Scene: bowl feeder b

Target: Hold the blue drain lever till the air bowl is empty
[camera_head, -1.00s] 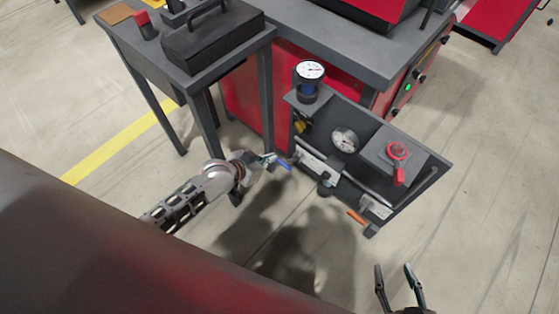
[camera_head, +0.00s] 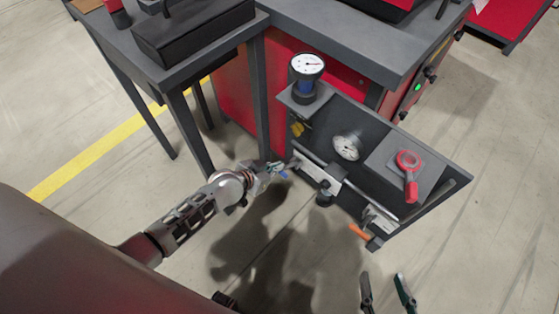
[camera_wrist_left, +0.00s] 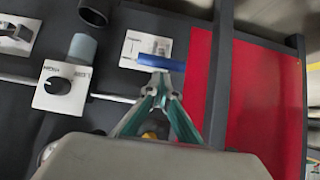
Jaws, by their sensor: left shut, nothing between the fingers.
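The blue drain lever (camera_head: 284,175) shows as a small blue piece at the left end of the dark panel, partly hidden by my left gripper (camera_head: 276,168). In the left wrist view the blue lever (camera_wrist_left: 162,63) lies crosswise just beyond the fingertips of my left gripper (camera_wrist_left: 160,80). That gripper is shut with nothing between its fingers; its tips are at the lever's edge, and I cannot tell if they touch. A blue-sided bowl (camera_head: 304,88) stands under a white gauge; its fill level cannot be seen. My right gripper (camera_head: 386,290) is open and empty below the panel.
The panel also carries an orange lever (camera_head: 357,231), a red ring handle (camera_head: 409,162) and a second gauge (camera_head: 347,147). A dark table (camera_head: 178,75) with a black case stands at the left, its legs close to my left arm. The floor below the panel is clear.

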